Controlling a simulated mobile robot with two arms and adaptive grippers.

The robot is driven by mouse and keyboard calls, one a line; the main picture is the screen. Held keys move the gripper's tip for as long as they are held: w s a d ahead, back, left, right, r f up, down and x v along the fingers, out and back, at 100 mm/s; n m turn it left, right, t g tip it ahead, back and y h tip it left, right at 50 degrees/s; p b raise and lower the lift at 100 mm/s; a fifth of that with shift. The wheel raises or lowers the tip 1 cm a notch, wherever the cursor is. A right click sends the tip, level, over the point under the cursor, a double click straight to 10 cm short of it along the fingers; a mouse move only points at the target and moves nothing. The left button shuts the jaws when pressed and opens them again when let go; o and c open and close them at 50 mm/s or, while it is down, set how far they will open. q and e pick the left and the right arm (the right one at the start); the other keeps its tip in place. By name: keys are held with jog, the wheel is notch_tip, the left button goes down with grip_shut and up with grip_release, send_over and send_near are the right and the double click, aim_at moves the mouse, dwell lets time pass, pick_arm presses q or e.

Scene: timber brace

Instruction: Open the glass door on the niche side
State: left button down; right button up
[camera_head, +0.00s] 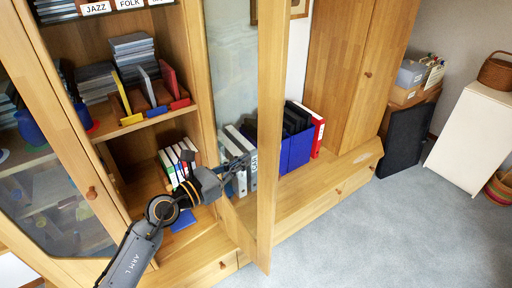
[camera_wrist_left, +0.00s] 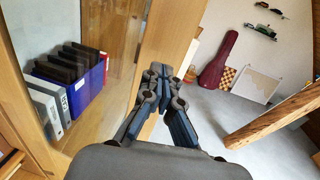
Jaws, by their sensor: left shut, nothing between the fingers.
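The niche-side glass door (camera_head: 269,130) stands swung out from the cabinet, its wooden frame seen nearly edge-on in the head view. Its glass pane (camera_head: 232,60) lets grey binders show through. In the left wrist view its wooden frame (camera_wrist_left: 172,32) rises behind the fingers. My left gripper (camera_head: 243,162) is shut and empty, on the shelf side of this door, with its tips close to the frame; I cannot tell if they touch. It also shows in the wrist view (camera_wrist_left: 162,74). My right gripper is not in view.
The other glass door (camera_head: 92,190), with a round knob, stands open at the left. Shelves hold discs, dividers and binders. Blue boxes (camera_head: 296,150) and a red binder (camera_head: 318,132) stand in the niche. Carpet (camera_head: 400,230) is clear at the right; a black panel (camera_head: 404,140) leans beyond.

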aim_at(265, 148)
pick_arm(q)
jog(key=p+x, duration=0.1)
jog(key=x, duration=0.4)
jog(key=shift+w+d, duration=0.15)
jog(key=b+x, duration=0.2)
jog(key=x, duration=0.8)
jog(key=shift+b, duration=0.35)
jog(key=shift+w, duration=0.15)
jog(key=shift+f, duration=0.1)
